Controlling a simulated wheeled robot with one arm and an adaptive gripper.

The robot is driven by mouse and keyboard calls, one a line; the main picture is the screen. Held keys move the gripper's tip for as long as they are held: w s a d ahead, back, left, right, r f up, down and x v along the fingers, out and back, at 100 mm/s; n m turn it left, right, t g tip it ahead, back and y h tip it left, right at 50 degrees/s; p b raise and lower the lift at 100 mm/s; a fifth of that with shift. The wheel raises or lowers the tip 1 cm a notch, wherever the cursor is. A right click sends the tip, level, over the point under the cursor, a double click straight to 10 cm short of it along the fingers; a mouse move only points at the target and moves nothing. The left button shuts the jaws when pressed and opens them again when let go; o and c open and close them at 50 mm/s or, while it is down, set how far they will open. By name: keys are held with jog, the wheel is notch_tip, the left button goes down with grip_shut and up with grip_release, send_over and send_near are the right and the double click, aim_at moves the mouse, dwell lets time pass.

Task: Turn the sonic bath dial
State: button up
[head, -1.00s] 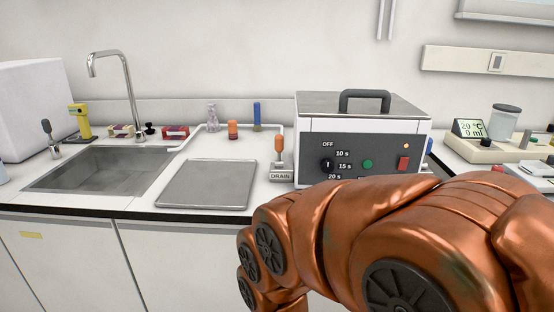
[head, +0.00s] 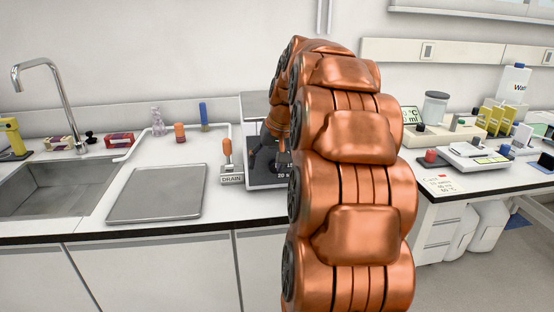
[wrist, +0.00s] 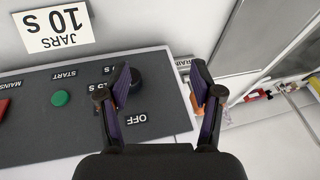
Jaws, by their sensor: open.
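The sonic bath (head: 255,108) is a box with a dark front panel, mostly hidden behind my arm in the head view. In the wrist view its panel (wrist: 85,140) appears upside down, with OFF and time marks. The black dial (wrist: 136,82) shows partly behind my gripper's left finger; its pointer cannot be read. My gripper (wrist: 160,85) is open in front of the panel, its left finger overlapping the dial and its right finger past the panel's right edge. Contact with the dial cannot be told. In the head view the gripper (head: 270,138) is near the panel.
A green START button (wrist: 61,98) and red MAINS switch (wrist: 3,108) are on the panel. A card reading JARS 10 s (wrist: 52,28) shows above it. The orange-handled DRAIN valve (head: 228,155) stands left of the bath, beside a metal tray (head: 155,195) and sink (head: 60,185).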

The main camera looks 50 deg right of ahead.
aim_at(275, 166)
jog(key=d+r+m, duration=0.1)
jog(key=d+r, duration=0.1)
jog(key=d, duration=0.5)
jog(key=shift+t+h, duration=0.4)
jog(key=shift+a+p+x, duration=0.15)
jog(key=shift+p+x, duration=0.25)
jog(key=shift+x, duration=1.5)
jog(key=shift+a+p+x, duration=0.1)
jog(key=shift+p+x, duration=0.3)
jog(key=shift+x, duration=1.45)
jog(key=shift+s, duration=0.1)
jog(key=c, duration=1.1)
